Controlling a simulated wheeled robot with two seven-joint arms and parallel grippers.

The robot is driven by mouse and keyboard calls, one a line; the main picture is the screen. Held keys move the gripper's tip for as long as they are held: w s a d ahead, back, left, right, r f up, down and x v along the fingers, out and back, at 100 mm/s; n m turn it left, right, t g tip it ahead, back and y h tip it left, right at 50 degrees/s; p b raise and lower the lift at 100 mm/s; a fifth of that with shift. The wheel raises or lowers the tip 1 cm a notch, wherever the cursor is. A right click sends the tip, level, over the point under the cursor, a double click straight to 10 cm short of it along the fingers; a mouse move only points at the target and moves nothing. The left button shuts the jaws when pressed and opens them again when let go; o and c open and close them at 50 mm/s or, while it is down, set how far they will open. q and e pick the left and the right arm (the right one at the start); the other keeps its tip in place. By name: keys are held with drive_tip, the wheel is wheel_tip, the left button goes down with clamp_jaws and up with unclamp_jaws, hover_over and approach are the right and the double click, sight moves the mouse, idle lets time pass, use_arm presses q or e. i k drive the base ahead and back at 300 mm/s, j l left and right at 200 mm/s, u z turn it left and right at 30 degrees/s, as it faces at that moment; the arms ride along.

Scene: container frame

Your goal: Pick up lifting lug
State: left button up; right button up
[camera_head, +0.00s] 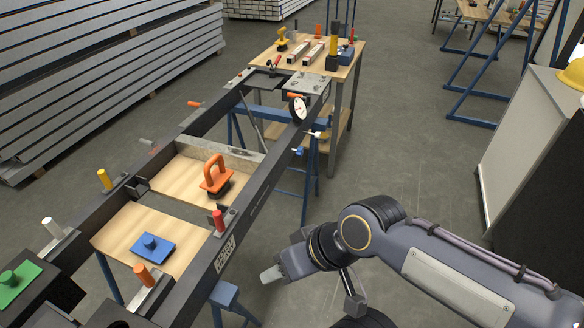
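No part is clearly marked as the lifting lug. An orange loop-shaped handle on a dark round base (215,176) stands upright on the wooden board inside the dark frame and may be it. My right gripper (312,291) is to the right of the frame, over the floor, well apart from the orange handle. Its two fingers show spread apart with nothing between them. My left gripper is not in view.
The long dark container frame (258,188) rests on blue trestles. A blue plate with a knob (153,250), a red peg (218,221) and an orange peg (144,275) are near the handle. A wooden table (345,70) stands behind. Grey floor is clear right of the frame.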

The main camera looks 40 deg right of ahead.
sight(217, 182)
drive_tip(key=l+z, duration=0.25)
drive_tip(key=k+l+z, duration=0.1)
drive_tip(key=l+z, duration=0.2)
drive_tip(key=u, duration=1.4)
drive_tip(key=z, duration=1.4)
drive_tip(key=i+l, duration=0.1)
drive_tip(key=u, duration=0.05)
